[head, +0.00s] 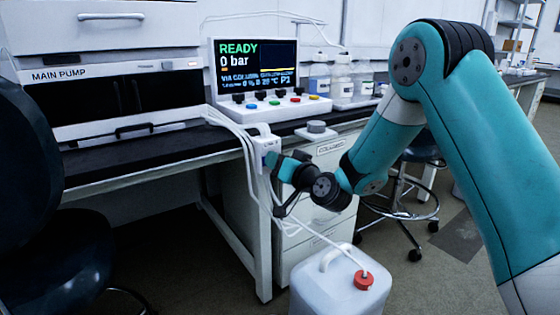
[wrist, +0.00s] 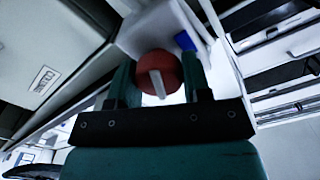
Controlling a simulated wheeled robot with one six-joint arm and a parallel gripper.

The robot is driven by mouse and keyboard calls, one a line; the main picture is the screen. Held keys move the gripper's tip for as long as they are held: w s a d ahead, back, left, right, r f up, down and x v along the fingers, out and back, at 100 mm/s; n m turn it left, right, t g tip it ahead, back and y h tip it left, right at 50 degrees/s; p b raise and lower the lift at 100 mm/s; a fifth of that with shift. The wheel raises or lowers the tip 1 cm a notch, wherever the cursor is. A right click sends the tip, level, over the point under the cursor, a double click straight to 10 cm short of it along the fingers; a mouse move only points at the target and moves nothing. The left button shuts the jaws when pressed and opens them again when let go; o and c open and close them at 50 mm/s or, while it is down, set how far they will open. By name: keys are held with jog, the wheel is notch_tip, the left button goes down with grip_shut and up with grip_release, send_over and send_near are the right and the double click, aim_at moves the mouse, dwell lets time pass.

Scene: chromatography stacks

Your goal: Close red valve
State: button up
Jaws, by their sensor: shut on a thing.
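The red valve (wrist: 147,64) shows in the wrist view as a round red knob with a pale bar across it. The bar runs nearly upright in that picture, leaning slightly. The knob sits on a white box (wrist: 150,30) that also carries a blue part (wrist: 184,41). My gripper (wrist: 158,76) has one finger on each side of the knob and is shut on it. In the head view my gripper (head: 271,165) is against the white box (head: 265,143) at the bench's front edge. The red knob is hidden there.
A display (head: 255,65) reads READY and 0 bar, with coloured knobs below it. The main pump (head: 125,95) stands on the bench at left. White tubes (head: 232,124) hang past the box. A white canister (head: 335,290) with a red cap stands below my gripper. Chairs stand on both sides.

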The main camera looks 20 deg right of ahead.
jog(key=m+p, duration=0.2)
jog(key=m, duration=0.4)
jog(key=shift+d+m, duration=0.15)
jog(key=shift+m, duration=0.15)
jog(key=m+p, duration=0.2)
jog(key=m, duration=0.4)
jog(key=shift+f, duration=0.15)
jog(key=o, duration=0.9)
jog(key=shift+c, duration=0.2)
jog(key=shift+s, duration=0.1)
